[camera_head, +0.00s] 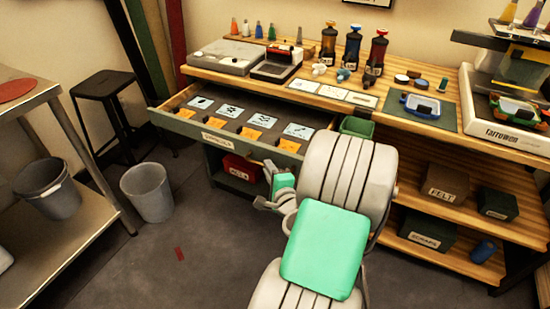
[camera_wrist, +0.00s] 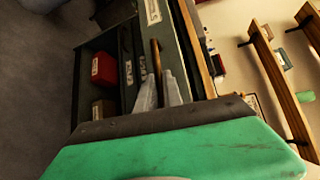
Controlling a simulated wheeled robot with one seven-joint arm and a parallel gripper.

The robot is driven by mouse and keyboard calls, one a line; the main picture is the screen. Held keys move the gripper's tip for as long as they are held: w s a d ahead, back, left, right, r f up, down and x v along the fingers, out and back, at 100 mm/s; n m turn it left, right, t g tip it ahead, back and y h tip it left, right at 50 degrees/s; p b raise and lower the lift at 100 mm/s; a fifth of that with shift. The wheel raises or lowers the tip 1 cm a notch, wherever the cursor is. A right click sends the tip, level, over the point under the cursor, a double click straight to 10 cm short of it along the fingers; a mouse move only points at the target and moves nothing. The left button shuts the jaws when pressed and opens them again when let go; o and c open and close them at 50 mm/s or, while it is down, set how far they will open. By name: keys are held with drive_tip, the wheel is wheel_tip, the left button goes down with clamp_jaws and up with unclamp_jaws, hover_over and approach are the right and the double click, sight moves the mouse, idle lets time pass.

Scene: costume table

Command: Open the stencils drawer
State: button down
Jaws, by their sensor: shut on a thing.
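The stencils drawer stands open at the left of the wooden workbench in the head view, with its labelled grey-green front (camera_head: 190,128) pulled forward of the bench. Several pale blue stencil cards and orange tags lie inside.
Below the drawer is a red box (camera_head: 241,167); a green bin (camera_head: 357,127) stands just right of it. A stool (camera_head: 103,88) and grey buckets (camera_head: 147,190) stand left. Open shelves with labelled boxes (camera_head: 445,187) lie right. The floor in front of the drawer is mostly clear.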

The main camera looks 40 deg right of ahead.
drive_tip(key=shift+s+a, duration=0.4)
drive_tip(key=shift+a, duration=0.5)
drive_tip(key=shift+s+a, duration=0.4)
drive_tip(key=shift+a, duration=0.45)
drive_tip(key=c, duration=1.5)
unclamp_jaws()
drive_tip(key=v, duration=0.7)
drive_tip(key=shift+s+a, duration=0.15)
drive_tip(key=shift+s, duration=0.2)
drive_tip(key=shift+r, duration=0.1)
